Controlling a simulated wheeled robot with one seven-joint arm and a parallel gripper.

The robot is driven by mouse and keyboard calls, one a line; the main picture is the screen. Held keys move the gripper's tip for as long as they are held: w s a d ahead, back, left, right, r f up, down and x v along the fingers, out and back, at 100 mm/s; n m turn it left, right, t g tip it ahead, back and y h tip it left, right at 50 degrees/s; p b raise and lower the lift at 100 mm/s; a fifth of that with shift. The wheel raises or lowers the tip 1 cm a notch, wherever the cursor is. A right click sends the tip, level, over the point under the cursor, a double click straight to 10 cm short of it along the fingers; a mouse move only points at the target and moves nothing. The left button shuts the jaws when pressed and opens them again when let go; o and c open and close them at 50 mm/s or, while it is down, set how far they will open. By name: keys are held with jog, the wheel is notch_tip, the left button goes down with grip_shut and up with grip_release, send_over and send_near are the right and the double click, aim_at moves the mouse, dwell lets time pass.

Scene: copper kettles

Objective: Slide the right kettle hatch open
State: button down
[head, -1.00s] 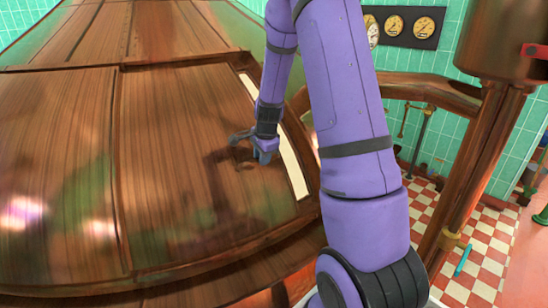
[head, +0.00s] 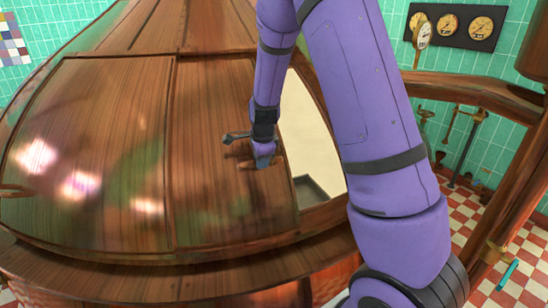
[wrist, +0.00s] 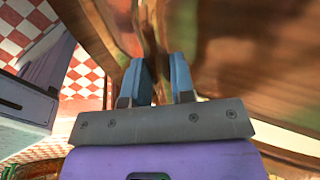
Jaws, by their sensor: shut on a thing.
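The kettle (head: 165,256) fills the left of the head view, a large reddish-brown dome. Its hatch panel (head: 212,200) is glossy and stands partly open. A wide gap (head: 310,125) at its right edge shows a pale inside and a grey corner below. My gripper (head: 262,158) is at the panel's right part, shut on the small brown hatch handle (head: 277,162), which it mostly hides. In the wrist view my gripper's two blue fingers (wrist: 161,78) stand close together, with brown surface between and beyond them.
Another glossy panel (head: 90,150) lies left of the hatch. A copper rail (head: 460,90) and a pillar (head: 515,190) stand to the right, over a red and white checked floor (head: 470,215). Gauges (head: 450,27) hang on the green tiled wall.

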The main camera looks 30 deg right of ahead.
jog(key=w+a, duration=0.2)
jog(key=a, duration=0.5)
jog(key=w+a+m, duration=0.1)
jog(key=w+a, duration=0.2)
jog(key=a, duration=0.4)
jog(key=shift+a+r, duration=0.2)
jog(key=shift+a, duration=0.05)
jog(key=c, duration=1)
grip_release()
jog(key=shift+o, duration=0.2)
jog(key=shift+s, duration=0.1)
jog(key=v, duration=1)
jog(key=shift+a+r, duration=0.2)
jog(key=shift+r, duration=0.15)
jog(key=shift+s, duration=0.15)
